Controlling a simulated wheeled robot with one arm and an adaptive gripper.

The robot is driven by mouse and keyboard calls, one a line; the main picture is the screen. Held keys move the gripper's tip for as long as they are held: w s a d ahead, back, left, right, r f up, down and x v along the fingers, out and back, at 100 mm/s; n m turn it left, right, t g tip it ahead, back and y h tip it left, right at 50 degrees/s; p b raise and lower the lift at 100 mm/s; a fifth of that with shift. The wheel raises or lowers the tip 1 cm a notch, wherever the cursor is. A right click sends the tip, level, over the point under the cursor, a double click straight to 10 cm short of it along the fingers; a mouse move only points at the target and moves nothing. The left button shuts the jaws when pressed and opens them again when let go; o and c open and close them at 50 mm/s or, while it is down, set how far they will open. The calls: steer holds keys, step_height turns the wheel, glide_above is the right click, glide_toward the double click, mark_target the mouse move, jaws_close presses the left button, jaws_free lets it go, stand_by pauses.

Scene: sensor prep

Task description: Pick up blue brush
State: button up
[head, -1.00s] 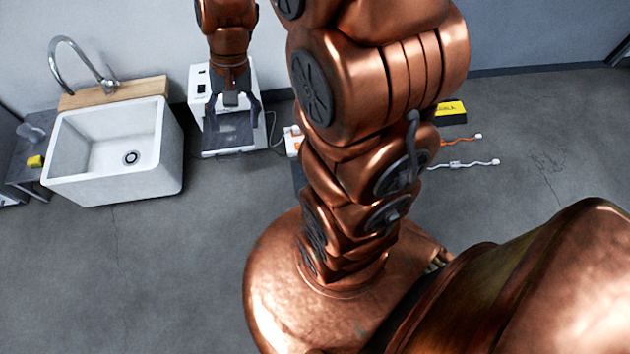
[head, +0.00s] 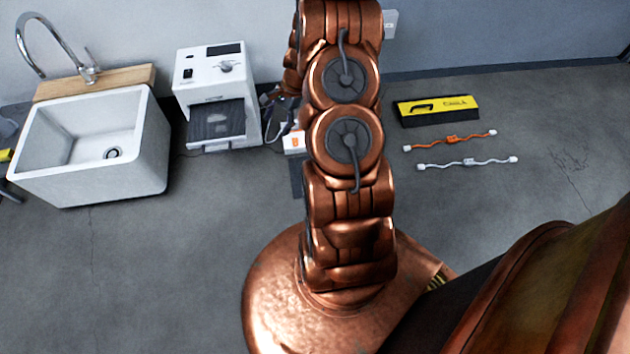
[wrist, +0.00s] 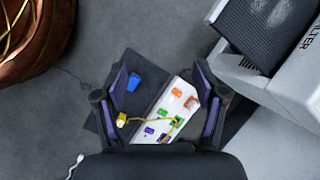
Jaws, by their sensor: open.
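A small blue object (wrist: 133,82) lies on a dark mat (wrist: 150,64) in the wrist view. It may be the blue brush, but it is too small to make out bristles or a handle. My gripper (wrist: 160,78) is open and empty above the mat. The blue object shows between its fingers, near the left fingertip. In the head view my gripper (head: 280,115) is partly hidden behind my arm, and the blue object cannot be made out there.
A white board (wrist: 168,108) with several coloured pieces lies on the mat beside the blue object. A white machine (head: 215,75) stands left of my gripper, and a sink (head: 95,140) further left. A yellow-black case (head: 437,111) and two cables lie right on open floor.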

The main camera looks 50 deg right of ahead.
steer(key=s+d+f+m+b, duration=0.2)
steer(key=d+f+b, duration=0.1)
steer(key=f, duration=0.7)
steer(key=s+d+f+m+b, duration=0.3)
steer(key=d+f, duration=0.2)
steer(key=f, duration=0.5)
steer(key=s+d+f+m+t+h+b, duration=0.1)
steer(key=s+d+f+m+b, duration=0.1)
steer(key=f, duration=0.8)
steer(key=shift+s+d+b, duration=0.2)
steer(key=shift+d+b, duration=0.05)
steer(key=shift+d, duration=0.35)
steer(key=shift+s+d+b, duration=0.15)
steer(key=shift+d+b, duration=0.1)
steer(key=shift+d, duration=0.3)
steer(key=shift+f, duration=0.7)
steer(key=shift+b+x, duration=1.95)
steer(key=shift+x, duration=1.4)
steer(key=shift+w+a+r, duration=0.1)
jaws_close()
steer(key=shift+r, duration=0.15)
